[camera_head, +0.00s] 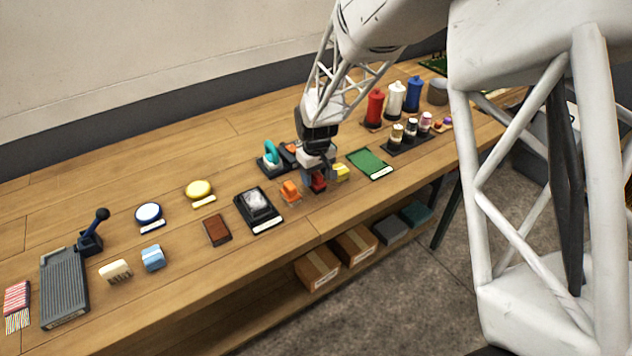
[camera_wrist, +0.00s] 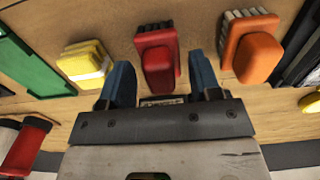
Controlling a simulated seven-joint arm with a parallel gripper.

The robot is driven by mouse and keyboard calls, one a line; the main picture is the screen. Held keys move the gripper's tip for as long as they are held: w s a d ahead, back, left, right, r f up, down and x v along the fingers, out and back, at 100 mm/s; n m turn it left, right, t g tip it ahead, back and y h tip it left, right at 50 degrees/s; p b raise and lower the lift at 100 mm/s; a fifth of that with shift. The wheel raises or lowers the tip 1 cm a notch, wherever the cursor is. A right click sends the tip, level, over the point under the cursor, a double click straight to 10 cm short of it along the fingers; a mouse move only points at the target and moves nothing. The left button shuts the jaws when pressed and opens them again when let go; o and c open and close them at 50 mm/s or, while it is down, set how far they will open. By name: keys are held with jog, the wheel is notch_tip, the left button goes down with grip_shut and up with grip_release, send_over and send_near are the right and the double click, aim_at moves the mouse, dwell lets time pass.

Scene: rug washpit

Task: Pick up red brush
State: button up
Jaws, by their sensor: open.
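The near end of the red brush lies in line with the gap between the fingers. I cannot tell how far the fingertips are above the table.
A green mat (camera_head: 370,163) lies to the right, and a black tray (camera_head: 240,207) to the left. A teal-handled item (camera_head: 271,153) stands behind. Bare table lies in front.

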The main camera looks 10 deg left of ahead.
aim_at(317, 175)
jog(key=c, duration=1)
jog(key=shift+r, duration=0.2)
jog(key=shift+r, duration=0.5)
jog(key=shift+s+d+r, duration=0.1)
jog(key=shift+s+r, duration=0.05)
jog(key=shift+r, duration=0.45)
jog(key=shift+s+d+r, duration=0.1)
jog(key=shift+s+r, duration=0.05)
jog(key=shift+r, duration=0.4)
jog(key=s+d, duration=0.2)
jog(key=s, duration=0.2)
jog(key=s+d+r, duration=0.1)
jog(key=s+d, duration=0.1)
jog(key=s, duration=0.3)
jog(key=s+d, duration=0.2)
jog(key=s, duration=0.2)
jog(key=shift+s+d+r, duration=0.2)
jog(key=shift+s+d, duration=0.15)
